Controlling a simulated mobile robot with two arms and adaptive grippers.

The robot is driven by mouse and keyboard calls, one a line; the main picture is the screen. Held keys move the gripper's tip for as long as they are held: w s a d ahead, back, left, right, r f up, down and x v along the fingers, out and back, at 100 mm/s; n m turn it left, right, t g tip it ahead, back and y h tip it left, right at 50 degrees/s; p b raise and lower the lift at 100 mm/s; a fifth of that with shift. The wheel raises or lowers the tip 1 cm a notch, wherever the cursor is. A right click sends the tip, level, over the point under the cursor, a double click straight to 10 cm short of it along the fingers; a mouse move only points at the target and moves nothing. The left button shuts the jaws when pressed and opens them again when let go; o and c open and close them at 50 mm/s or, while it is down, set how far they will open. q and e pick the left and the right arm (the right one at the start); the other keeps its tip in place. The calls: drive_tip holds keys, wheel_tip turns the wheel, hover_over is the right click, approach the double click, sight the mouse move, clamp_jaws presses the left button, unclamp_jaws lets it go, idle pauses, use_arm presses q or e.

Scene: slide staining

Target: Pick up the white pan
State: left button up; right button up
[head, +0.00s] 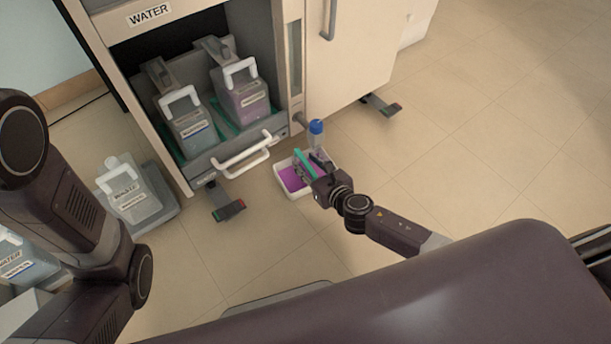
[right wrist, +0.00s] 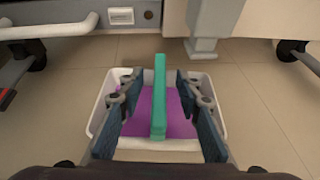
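The white pan (head: 291,193) sits on the floor in front of the cabinet, with purple liquid (head: 292,179) in it. A teal bar (head: 304,163) stands up along its middle. In the right wrist view the pan (right wrist: 101,107) lies straight below my right gripper, with the teal bar (right wrist: 159,100) upright between the fingers. My right gripper (head: 309,166) is open; its fingers (right wrist: 160,110) are on either side of the bar, with gaps on both sides. It hides part of the pan. My left arm shows at the left, but its gripper is out of view.
The open cabinet (head: 184,28) labelled WATER holds two grey containers (head: 190,125) above a white drawer handle (head: 241,153). A grey container (head: 125,190) is on the floor at left. The floor at right is clear.

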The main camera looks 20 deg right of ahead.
drive_tip(key=shift+w+a+f, duration=0.1)
drive_tip(key=shift+w, duration=0.25)
drive_tip(key=shift+c, duration=0.3)
clamp_jaws()
